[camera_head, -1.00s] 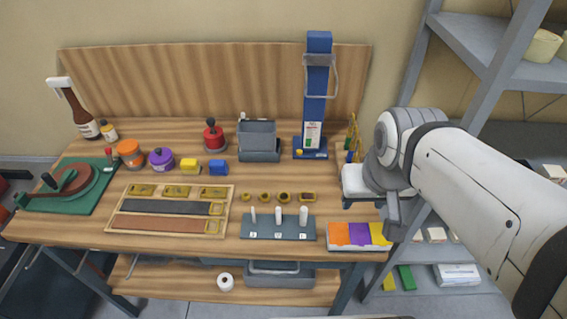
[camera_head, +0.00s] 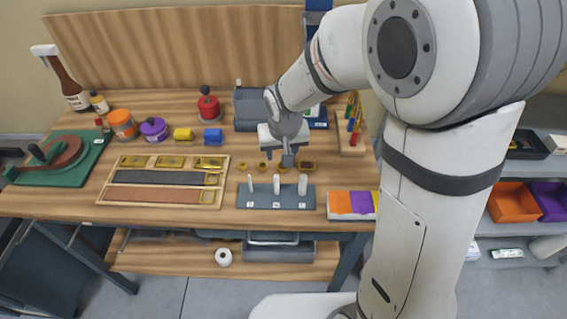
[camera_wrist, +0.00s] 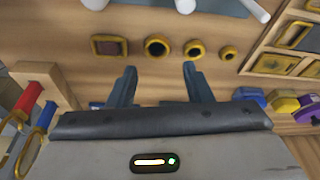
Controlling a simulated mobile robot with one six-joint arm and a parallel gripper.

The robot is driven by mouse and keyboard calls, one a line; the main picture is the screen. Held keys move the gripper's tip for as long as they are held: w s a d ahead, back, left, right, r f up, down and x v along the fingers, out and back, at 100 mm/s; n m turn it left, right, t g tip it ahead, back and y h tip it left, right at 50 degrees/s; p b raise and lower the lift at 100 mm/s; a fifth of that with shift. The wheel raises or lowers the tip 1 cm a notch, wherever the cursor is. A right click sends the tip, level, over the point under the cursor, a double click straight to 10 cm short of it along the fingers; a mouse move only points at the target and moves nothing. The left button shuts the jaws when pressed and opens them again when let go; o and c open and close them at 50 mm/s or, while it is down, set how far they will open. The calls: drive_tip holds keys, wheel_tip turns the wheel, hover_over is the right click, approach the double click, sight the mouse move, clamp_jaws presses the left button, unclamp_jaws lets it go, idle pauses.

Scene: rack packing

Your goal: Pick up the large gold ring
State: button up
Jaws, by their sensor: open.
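Three round gold rings and a squarish gold buckle lie in a row on the wooden bench. In the wrist view, the large gold ring (camera_wrist: 157,46) lies between the squarish buckle (camera_wrist: 109,45) and the middle ring (camera_wrist: 193,48); the small ring (camera_wrist: 228,52) is at the row's end. My gripper (camera_wrist: 160,78) is open and empty, its two fingers apart and pointing toward the row. The large ring shows just beyond the gap between the fingertips. In the head view my gripper (camera_head: 288,161) is over the row and partly hides the large ring.
A grey block with white pegs (camera_head: 276,197) stands in front of the row. A wooden tray of straps and buckles (camera_head: 103,202) lies left. A grey bin (camera_head: 247,122) stands behind, and a rack with coloured tools (camera_head: 341,140) stands right. An orange, purple and yellow box (camera_head: 340,203) sits front right.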

sight(282, 168)
drive_tip(key=shift+d+p+x, duration=0.15)
drive_tip(key=shift+p+x, duration=0.15)
drive_tip(key=shift+x, duration=1.25)
drive_tip(key=shift+d+p+x, duration=0.1)
drive_tip(key=shift+p+x, duration=0.15)
drive_tip(key=shift+x, duration=1.25)
drive_tip(key=shift+s, duration=0.15)
drive_tip(key=shift+c, duration=0.4)
drive_tip(key=c, duration=0.7)
